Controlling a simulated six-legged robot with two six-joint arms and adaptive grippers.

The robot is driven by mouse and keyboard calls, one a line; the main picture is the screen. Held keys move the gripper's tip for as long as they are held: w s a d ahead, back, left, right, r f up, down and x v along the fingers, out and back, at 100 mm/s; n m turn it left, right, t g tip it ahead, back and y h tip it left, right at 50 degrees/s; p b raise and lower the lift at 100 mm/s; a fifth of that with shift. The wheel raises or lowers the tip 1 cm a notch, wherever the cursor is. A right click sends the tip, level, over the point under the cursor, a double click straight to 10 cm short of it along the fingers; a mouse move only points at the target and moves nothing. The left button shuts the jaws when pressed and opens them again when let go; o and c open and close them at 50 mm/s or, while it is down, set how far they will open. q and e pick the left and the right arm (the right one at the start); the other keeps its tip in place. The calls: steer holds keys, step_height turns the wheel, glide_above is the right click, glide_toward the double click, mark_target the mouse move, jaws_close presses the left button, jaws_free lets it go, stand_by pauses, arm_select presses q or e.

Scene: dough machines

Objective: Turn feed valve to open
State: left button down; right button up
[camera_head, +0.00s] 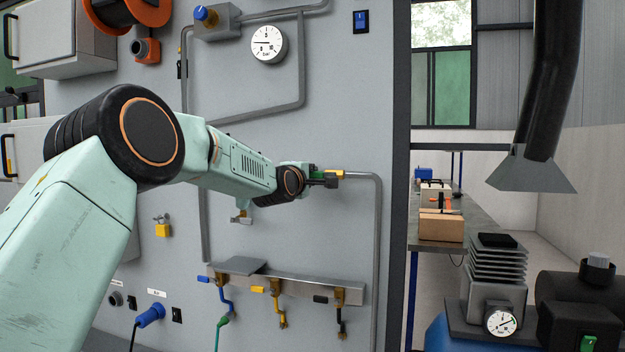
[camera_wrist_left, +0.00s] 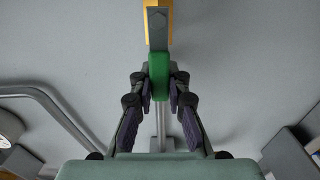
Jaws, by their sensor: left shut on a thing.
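The feed valve shows as a yellow part (camera_head: 352,173) with a green part beside it, on the grey wall panel by a bent grey pipe. In the left wrist view the yellow piece (camera_wrist_left: 166,12) is at the top centre, and the green piece (camera_wrist_left: 158,78) sits below it between the fingers. My left gripper (camera_head: 328,178) is at the valve, shut on the green piece. In the left wrist view my left gripper (camera_wrist_left: 160,90) has a finger on each side of it. The fingers partly hide the valve in the head view. My right gripper is not in view.
A pressure gauge (camera_head: 268,44) and a blue-knobbed device (camera_head: 207,16) are higher on the panel. A metal rail (camera_head: 300,285) with blue, yellow and black levers is below. A workbench (camera_head: 470,215) and a dark duct (camera_head: 550,85) are at the right.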

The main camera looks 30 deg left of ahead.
arm_select(q)
steer(key=shift+a+f, duration=0.1)
steer(key=shift+f, duration=0.5)
steer(key=c, duration=1.8)
jaws_free()
steer(key=o, duration=0.4)
steer(key=shift+s+r, duration=0.1)
steer(key=shift+r, duration=0.05)
steer(key=shift+o, duration=0.6)
steer(key=shift+s+a+r, duration=0.1)
steer(key=shift+s+r, duration=0.3)
steer(key=shift+r, duration=0.05)
steer(key=v, duration=1.1)
steer(key=shift+s+f, duration=0.2)
steer(key=shift+s, duration=0.15)
steer(key=shift+s+r, duration=0.15)
steer(key=shift+s, duration=0.1)
steer(key=shift+w, duration=0.2)
